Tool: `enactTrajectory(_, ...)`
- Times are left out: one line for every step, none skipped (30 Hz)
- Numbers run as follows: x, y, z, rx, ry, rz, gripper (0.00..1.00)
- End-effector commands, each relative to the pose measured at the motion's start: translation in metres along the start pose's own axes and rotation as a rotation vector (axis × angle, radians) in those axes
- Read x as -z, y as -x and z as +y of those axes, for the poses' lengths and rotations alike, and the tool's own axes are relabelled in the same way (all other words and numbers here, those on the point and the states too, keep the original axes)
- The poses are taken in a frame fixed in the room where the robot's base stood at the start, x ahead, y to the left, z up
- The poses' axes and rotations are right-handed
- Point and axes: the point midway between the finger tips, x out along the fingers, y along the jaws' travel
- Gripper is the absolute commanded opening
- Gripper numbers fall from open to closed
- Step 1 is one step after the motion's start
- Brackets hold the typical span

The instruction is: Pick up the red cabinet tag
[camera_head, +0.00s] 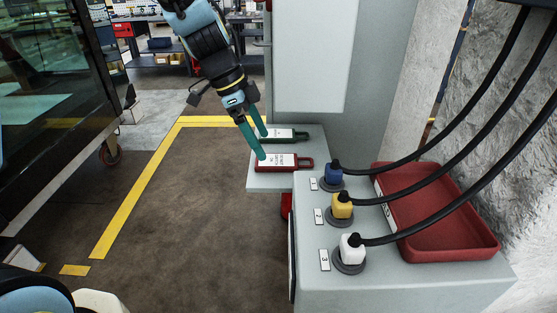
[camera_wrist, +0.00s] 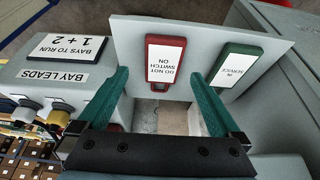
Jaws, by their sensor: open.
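The red cabinet tag (camera_head: 280,162) lies on a small grey shelf (camera_head: 258,182) at the near side of the cabinet, its white label up. It also shows in the wrist view (camera_wrist: 165,60), its label reading "DO NOT SWITCH ON". A green tag (camera_head: 284,135) lies on the same shelf behind it; in the wrist view it is to the right (camera_wrist: 236,66), labelled "IN SERVICE". My gripper (camera_head: 262,146) is open and empty at the left ends of the tags. In the wrist view its teal fingers (camera_wrist: 158,76) are spread, with the red tag beyond the gap between them.
A grey box top (camera_head: 315,240) holds blue (camera_head: 333,175), yellow (camera_head: 342,206) and white (camera_head: 350,249) plugs with black cables. A red tray (camera_head: 440,225) stands right of them. The tall cabinet (camera_head: 310,55) rises behind the shelf. Floor at left is open.

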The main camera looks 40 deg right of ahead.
Motion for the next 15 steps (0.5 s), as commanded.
enactTrajectory(0.0, -0.002, 0.0, 0.0, 0.0, -0.001, 1.0)
enactTrajectory(0.0, -0.003, 0.0, -0.001, 0.0, -0.001, 1.0)
enactTrajectory(0.001, -0.006, 0.0, -0.003, 0.0, -0.001, 1.0)
enactTrajectory(0.001, -0.008, -0.001, -0.004, 0.001, -0.001, 1.0)
enactTrajectory(0.002, -0.011, -0.001, -0.003, 0.002, -0.001, 1.0)
enactTrajectory(0.003, -0.016, -0.002, -0.005, 0.001, -0.002, 1.0)
enactTrajectory(0.004, -0.02, -0.002, -0.005, 0.0, -0.002, 1.0)
enactTrajectory(0.004, -0.024, -0.003, -0.004, 0.002, -0.002, 1.0)
enactTrajectory(0.004, -0.029, -0.004, -0.005, 0.002, -0.002, 1.0)
enactTrajectory(0.004, -0.033, -0.005, -0.004, 0.002, -0.003, 1.0)
enactTrajectory(0.004, -0.038, -0.005, -0.004, 0.003, -0.002, 1.0)
enactTrajectory(0.004, -0.043, -0.005, -0.003, 0.001, -0.001, 1.0)
enactTrajectory(0.004, -0.046, -0.005, -0.002, 0.002, -0.001, 1.0)
enactTrajectory(0.004, -0.049, -0.005, -0.002, 0.003, -0.001, 1.0)
enactTrajectory(0.003, -0.051, -0.005, -0.001, 0.002, -0.001, 1.0)
